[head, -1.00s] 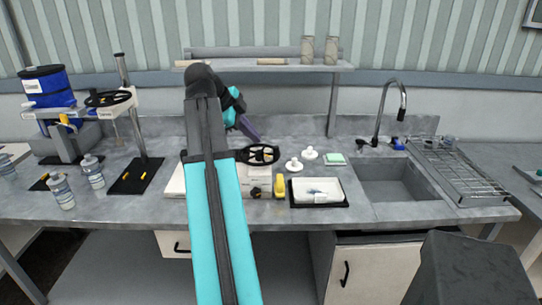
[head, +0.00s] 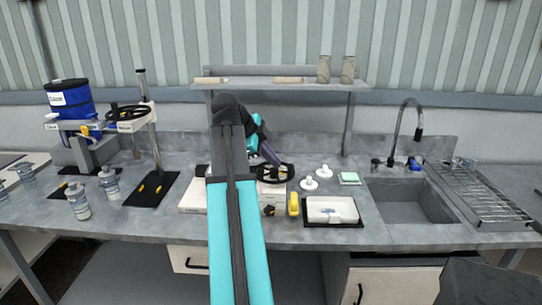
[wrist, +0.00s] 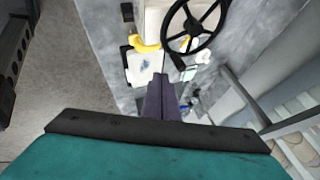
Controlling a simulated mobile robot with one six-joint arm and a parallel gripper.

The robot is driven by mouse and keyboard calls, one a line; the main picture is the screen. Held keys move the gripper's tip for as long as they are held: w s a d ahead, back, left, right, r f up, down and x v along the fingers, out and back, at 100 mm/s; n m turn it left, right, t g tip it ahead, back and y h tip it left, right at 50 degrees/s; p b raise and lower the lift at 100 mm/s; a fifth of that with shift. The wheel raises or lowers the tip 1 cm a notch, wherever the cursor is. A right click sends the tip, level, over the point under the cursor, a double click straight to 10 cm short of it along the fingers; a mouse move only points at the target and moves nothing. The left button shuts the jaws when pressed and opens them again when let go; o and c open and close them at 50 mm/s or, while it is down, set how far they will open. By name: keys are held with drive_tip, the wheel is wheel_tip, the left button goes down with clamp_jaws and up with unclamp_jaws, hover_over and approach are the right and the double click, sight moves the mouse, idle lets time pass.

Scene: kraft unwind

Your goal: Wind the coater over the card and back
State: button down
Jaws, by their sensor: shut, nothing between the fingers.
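The coater (head: 272,190) is a low, pale machine on the bench, with a black spoked handwheel (head: 285,173). My arm hides much of its left part. The handwheel also shows at the top of the wrist view (wrist: 196,22). My gripper (head: 276,160) has purple fingers pressed together with nothing between them. Its tips are at or just above the wheel's rim in the head view. I cannot make out the card on the coater.
A yellow object (head: 293,204) stands beside the coater. A black-edged tray (head: 310,224) holds white material. Two white knobbed pieces (head: 309,184) and a green-and-white pad (head: 349,178) lie behind.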

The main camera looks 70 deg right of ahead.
sight(291, 169)
drive_tip(key=x, duration=0.2)
drive_tip(key=d+p+x, duration=0.1)
drive_tip(key=x, duration=0.2)
drive_tip(key=p+x, duration=0.1)
drive_tip(key=x, duration=0.1)
drive_tip(key=shift+w+d+r, duration=0.1)
drive_tip(key=shift+d, duration=0.25)
drive_tip(key=shift+w+d+p, duration=0.15)
drive_tip(key=shift+d+p, duration=0.2)
drive_tip(key=shift+d, duration=0.85)
drive_tip(key=shift+w, duration=0.1)
drive_tip(key=shift+s, duration=0.2)
